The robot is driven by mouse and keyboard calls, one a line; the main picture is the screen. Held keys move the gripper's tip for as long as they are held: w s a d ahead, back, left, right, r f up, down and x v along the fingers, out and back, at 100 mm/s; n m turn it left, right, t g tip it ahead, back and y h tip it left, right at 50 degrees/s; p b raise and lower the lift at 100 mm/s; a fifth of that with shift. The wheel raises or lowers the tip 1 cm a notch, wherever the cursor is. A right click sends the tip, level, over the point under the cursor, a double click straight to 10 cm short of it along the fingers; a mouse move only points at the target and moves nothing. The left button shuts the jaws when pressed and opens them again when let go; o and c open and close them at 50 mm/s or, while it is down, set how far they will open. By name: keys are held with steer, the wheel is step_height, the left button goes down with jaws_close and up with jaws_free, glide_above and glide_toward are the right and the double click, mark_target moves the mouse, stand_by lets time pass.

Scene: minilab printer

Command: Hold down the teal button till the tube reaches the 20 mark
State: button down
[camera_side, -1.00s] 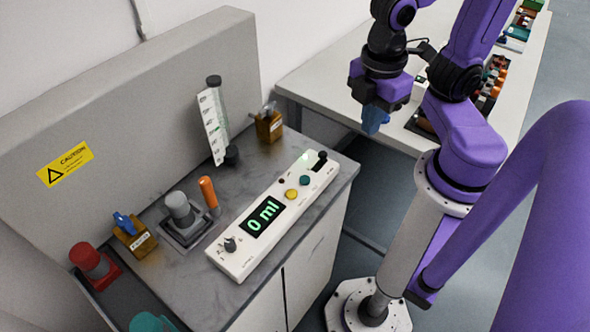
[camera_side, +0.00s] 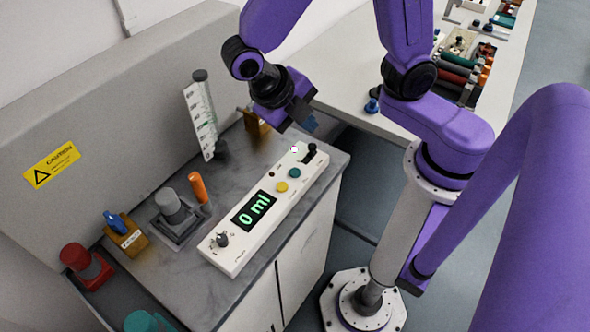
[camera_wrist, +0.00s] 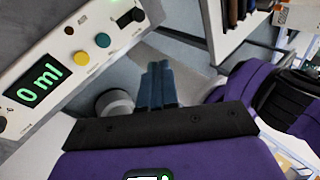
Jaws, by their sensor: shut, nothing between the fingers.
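The teal button (camera_side: 295,173) sits near the far end of the white control panel (camera_side: 240,235), next to a yellow button (camera_side: 281,187). The panel display (camera_side: 254,210) reads 0 ml. The tube (camera_side: 201,115) stands upright with a slight tilt behind the panel; its marks are too small to read. My gripper (camera_side: 309,123) is shut and empty, above and beyond the panel's far end, apart from the button. In the wrist view, the shut blue fingers (camera_wrist: 158,86) are to the right of the teal button (camera_wrist: 102,40).
A black knob (camera_side: 222,239) and a dark slider (camera_side: 311,149) are on the panel. An orange-handled tool (camera_side: 198,188), a grey knob (camera_side: 170,206) and a red knob (camera_side: 80,262) stand on the counter. A second bench (camera_side: 350,85) is behind my arm.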

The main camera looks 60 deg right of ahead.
mark_target(291, 174)
steer(key=n, duration=0.2)
steer(key=w+a+f+n+g+h, duration=0.1)
steer(key=n, duration=0.2)
steer(key=w+a+n+h, duration=0.1)
steer(key=n, duration=0.1)
steer(key=shift+f+n, duration=0.3)
steer(key=shift+f, duration=4.45)
steer(key=shift+f, duration=0.2)
steer(key=shift+f, duration=0.2)
steer(key=shift+f, duration=0.45)
stand_by(1.7)
